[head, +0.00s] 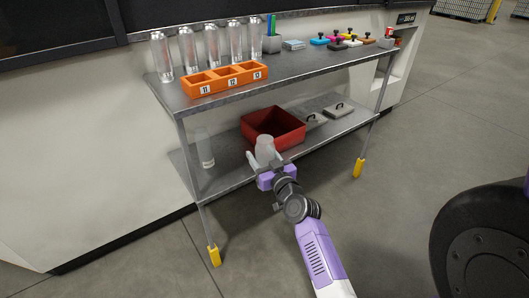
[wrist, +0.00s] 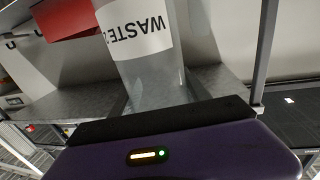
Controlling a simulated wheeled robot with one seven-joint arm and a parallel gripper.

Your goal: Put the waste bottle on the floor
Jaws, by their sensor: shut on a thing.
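The waste bottle (head: 266,148), a clear bottle, is between the two fingers of my gripper (head: 264,160) at the front of the lower shelf in the head view. My gripper is shut on it. In the wrist view the waste bottle (wrist: 150,72) fills the middle, with a white label reading "WASTE" upside down. Its far end is cut off by the frame. I cannot tell whether it touches the shelf. The grey floor (head: 290,240) is open in front of the table.
A red bin (head: 273,140) sits behind my gripper on the lower shelf (head: 228,176), and a clear labelled bottle (head: 203,148) stands at left. The top shelf holds several clear bottles and an orange numbered holder (head: 225,88). Yellow-footed table legs (head: 214,256) flank the front. A dark wheel (head: 485,245) is at right.

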